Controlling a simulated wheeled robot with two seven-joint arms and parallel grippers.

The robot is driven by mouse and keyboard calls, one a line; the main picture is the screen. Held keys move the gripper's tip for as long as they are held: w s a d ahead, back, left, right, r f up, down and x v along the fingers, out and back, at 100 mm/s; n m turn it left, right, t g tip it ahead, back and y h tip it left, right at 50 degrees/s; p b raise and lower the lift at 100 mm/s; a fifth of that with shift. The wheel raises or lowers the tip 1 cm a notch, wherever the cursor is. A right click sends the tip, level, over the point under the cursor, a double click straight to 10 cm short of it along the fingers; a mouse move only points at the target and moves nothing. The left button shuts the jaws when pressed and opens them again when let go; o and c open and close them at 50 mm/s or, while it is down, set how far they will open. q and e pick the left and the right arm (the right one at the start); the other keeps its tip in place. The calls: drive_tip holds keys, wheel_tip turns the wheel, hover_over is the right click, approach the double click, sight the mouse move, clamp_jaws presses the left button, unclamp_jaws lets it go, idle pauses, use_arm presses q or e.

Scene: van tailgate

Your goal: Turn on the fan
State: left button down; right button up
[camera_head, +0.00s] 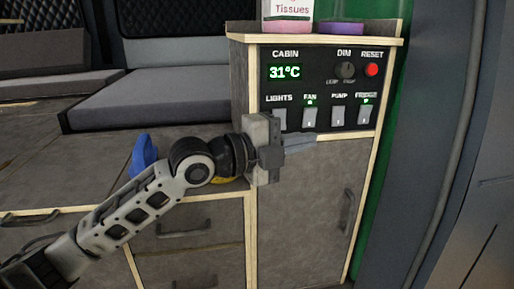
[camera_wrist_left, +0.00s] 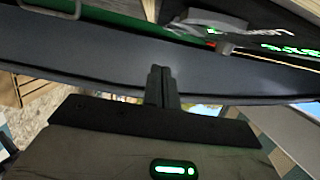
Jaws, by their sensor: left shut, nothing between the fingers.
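The control panel (camera_head: 321,88) is on the upper front of the cabinet. Its fan switch (camera_head: 309,119) is a grey rocker in the lower row, between the lights switch (camera_head: 280,119) and the pump switch (camera_head: 338,116). My right gripper is not in view.
The fridge switch (camera_head: 366,115), dim knob (camera_head: 345,71) and red reset button (camera_head: 372,69) share the panel. A tissue box (camera_head: 289,10) and a purple object (camera_head: 342,28) stand on top. A blue object (camera_head: 144,155) and a partly hidden yellow one lie behind my left arm.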

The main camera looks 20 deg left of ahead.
use_arm(q)
drive_tip(key=b+v, duration=0.2)
drive_tip(key=v, duration=0.6)
drive_tip(key=shift+a+f, duration=0.25)
drive_tip(key=shift+f, duration=0.05)
drive_tip(key=shift+s+f, duration=0.1)
wheel_tip(320, 180, down, 22)
drive_tip(key=s+d+n+y, duration=0.2)
drive_tip(key=d+n+y, duration=0.15)
drive_tip(key=n, duration=0.85)
drive_tip(key=s+f+n+g+y, duration=0.1)
drive_tip(key=s+f+n+y, duration=0.1)
drive_tip(key=s+f+n, duration=0.4)
drive_tip(key=s+f+n+g+y, duration=0.1)
drive_tip(key=s+f+n+y, duration=0.2)
drive_tip(key=f, duration=1)
drive_tip(key=s+n, duration=0.2)
drive_tip(key=s, duration=0.3)
drive_tip(key=shift+n, duration=0.4)
